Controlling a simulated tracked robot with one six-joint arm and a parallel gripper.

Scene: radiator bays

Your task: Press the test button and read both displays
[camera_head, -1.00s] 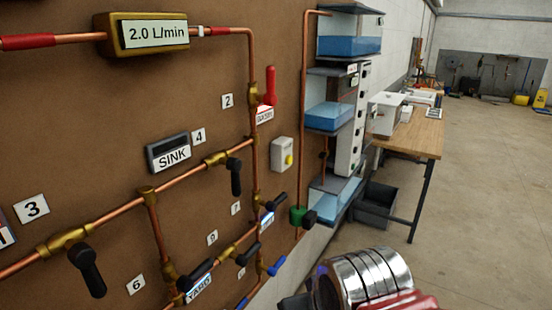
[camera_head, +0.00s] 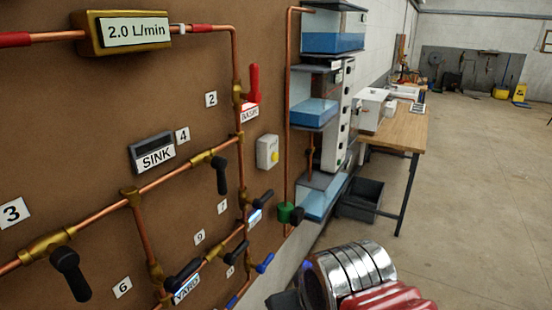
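A pale box with a round yellow button (camera_head: 275,156) is fixed to the brown board, right of the vertical copper pipe. A brass flow meter (camera_head: 134,32) at the top left shows a white display reading "2.0 L/min". A small dark display (camera_head: 152,143) sits above the "SINK" label; I can make out no figures on it. My arm's silver and red end part shows at the bottom right, apart from the board. My gripper's fingers cannot be made out clearly.
Copper pipes with black-handled valves (camera_head: 70,275), a red-handled valve (camera_head: 253,84) and blue handles (camera_head: 265,263) stick out from the board. Blue water tanks (camera_head: 314,112) stand beyond it. A wooden bench (camera_head: 398,138) stands behind, with a dark bin (camera_head: 361,198) near it. The floor at the right is open.

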